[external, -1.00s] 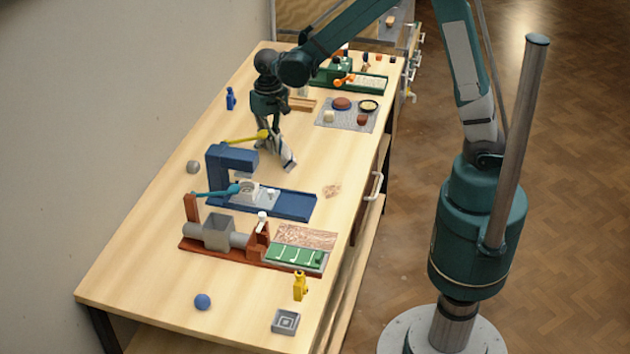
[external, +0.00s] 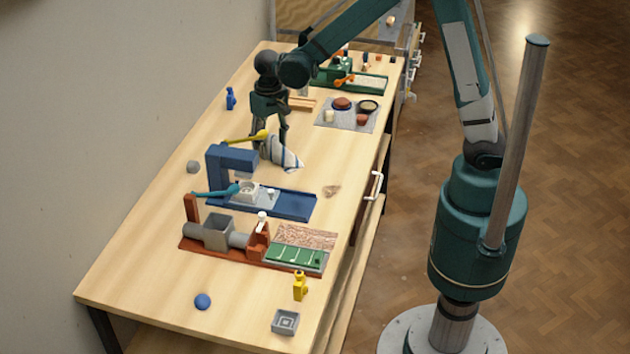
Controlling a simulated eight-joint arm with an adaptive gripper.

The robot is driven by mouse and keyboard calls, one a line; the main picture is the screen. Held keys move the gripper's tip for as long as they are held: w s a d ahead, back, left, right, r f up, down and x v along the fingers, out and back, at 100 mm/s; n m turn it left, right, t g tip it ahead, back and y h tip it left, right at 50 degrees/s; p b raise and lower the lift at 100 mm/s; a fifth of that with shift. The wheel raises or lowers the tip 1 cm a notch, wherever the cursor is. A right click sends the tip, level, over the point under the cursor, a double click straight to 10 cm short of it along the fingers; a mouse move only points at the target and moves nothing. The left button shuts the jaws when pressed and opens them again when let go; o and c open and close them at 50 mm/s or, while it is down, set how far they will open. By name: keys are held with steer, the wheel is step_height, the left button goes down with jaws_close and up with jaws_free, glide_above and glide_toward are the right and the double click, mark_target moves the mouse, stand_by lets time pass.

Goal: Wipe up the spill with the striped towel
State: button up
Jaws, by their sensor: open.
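The striped towel (external: 286,155), white with dark stripes, is a bunched heap on the wooden table behind the blue machine. My gripper (external: 274,142) points down right at it, jaws open, with its fingers over and beside the towel's left part. Whether a finger touches the cloth, I cannot tell. A small brownish patch (external: 332,191), which looks like the spill, lies on the table right of the blue machine, apart from the towel and nearer the drawer edge.
The blue machine (external: 232,163) with a yellow lever stands close in front of my gripper. A red-brown machine (external: 216,232) stands nearer the camera. A grey mat (external: 349,122) with dishes lies behind right. Bare table (external: 325,155) lies between towel and right edge.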

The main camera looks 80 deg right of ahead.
steer(key=shift+f, duration=0.15)
steer(key=shift+f+b, duration=0.85)
steer(key=shift+f, duration=0.3)
jaws_close()
steer(key=shift+r+p, duration=0.15)
steer(key=shift+p, duration=0.45)
steer(key=p, duration=0.2)
steer(key=shift+p, duration=0.35)
